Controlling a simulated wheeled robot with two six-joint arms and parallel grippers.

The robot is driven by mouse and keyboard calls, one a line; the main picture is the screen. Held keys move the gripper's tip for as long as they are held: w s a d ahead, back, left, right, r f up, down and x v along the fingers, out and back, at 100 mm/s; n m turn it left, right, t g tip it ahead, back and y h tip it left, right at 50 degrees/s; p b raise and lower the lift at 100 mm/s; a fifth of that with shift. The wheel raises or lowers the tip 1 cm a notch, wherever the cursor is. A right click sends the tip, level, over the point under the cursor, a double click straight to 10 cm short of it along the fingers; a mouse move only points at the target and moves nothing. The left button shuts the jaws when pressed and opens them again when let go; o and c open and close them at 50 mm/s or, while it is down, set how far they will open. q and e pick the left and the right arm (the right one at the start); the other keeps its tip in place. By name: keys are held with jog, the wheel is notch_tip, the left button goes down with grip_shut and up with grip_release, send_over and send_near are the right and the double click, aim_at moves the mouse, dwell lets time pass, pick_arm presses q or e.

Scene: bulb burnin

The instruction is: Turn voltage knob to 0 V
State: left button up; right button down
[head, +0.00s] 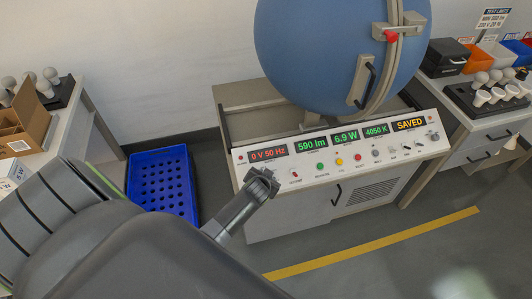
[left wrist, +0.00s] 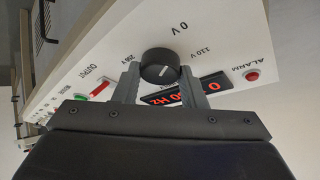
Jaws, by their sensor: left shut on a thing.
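The voltage knob (left wrist: 160,67) is black and round, on the white sloped panel (left wrist: 225,50). In the left wrist view, labels 0 V, 110 V and a partly blurred third one surround it. My left gripper (left wrist: 160,80) is shut on the knob, one finger on each side. In the head view my left gripper (head: 262,180) is at the panel's left end and hides the knob. The red display (head: 268,154) above it reads 0 V 50 Hz. My right gripper is not in view.
Green displays (head: 311,145) read 590 lm, 6.9 W and 4050 K; an amber one (head: 409,124) reads SAVED. A large blue sphere (head: 310,50) stands behind the panel. A blue crate (head: 162,185) sits on the floor to the left. Bulbs stand on both side benches.

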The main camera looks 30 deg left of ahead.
pick_arm(q)
jog(key=shift+s+f, duration=0.1)
dwell(0.4)
jog(key=o, duration=1)
jog(key=v, duration=1.7)
jog(key=shift+d+r+p, duration=0.2)
jog(key=shift+p, duration=0.15)
